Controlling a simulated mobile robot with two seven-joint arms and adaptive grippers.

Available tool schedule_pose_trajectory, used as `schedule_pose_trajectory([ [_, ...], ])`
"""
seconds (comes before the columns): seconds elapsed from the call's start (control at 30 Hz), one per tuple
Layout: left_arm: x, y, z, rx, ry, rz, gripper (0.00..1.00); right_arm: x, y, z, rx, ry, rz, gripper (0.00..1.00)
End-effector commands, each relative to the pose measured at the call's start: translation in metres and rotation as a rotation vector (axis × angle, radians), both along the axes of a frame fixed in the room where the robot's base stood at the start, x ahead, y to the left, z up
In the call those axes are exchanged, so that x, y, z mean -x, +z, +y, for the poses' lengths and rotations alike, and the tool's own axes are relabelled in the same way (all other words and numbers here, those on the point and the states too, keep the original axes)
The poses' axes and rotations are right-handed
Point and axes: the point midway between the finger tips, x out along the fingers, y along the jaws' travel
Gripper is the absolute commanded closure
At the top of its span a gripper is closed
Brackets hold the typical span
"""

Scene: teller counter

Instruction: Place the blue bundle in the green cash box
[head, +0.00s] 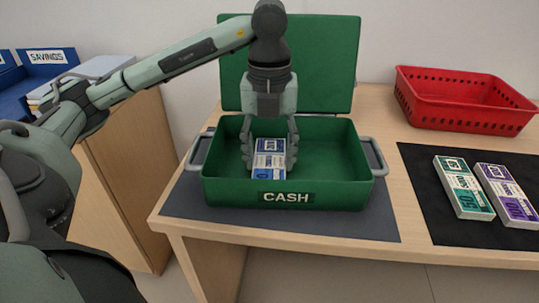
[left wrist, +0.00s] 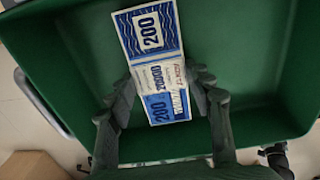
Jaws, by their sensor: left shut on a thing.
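The green cash box (head: 225,196) stands open on a grey mat, its lid (head: 335,60) raised at the back and a CASH label on its front. My left gripper (head: 269,157) points down inside the left half of the box. It is shut on the blue bundle (head: 269,167), with a finger on each side of it. In the left wrist view the blue bundle (left wrist: 152,38) lies between the fingers (left wrist: 168,108) with the box's green inside (left wrist: 235,45) around it. I cannot tell whether the bundle touches the box floor. My right gripper is not in view.
A red perforated basket (head: 465,105) stands at the back right. A green bundle (head: 463,188) and a purple bundle (head: 508,195) lie on a black mat (head: 430,217) at the right. A blue SAVINGS tray (head: 47,62) is at the far left.

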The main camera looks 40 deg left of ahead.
Motion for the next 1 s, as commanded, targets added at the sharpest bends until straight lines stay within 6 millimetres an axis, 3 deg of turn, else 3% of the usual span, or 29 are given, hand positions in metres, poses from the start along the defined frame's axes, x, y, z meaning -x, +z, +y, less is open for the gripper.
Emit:
schedule_pose_trajectory([
  [0.27, 0.0, -0.003, 0.0, 0.0, 0.001, 0.0, 0.8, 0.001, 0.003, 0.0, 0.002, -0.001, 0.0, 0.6],
  [0.3, 0.0, -0.003, 0.0, -0.001, 0.001, 0.001, 0.47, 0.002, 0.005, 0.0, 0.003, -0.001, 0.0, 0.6],
  [0.47, 0.0, -0.003, 0.0, 0.0, 0.001, 0.001, 0.28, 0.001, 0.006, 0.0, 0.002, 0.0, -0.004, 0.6],
  [0.83, 0.0, 0.001, 0.0, 0.0, 0.001, 0.0, 0.28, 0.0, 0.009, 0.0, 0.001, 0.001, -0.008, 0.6],
  [1.0, -0.001, 0.028, 0.0, 0.001, 0.002, -0.004, 0.28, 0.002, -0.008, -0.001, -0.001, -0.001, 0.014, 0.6],
])
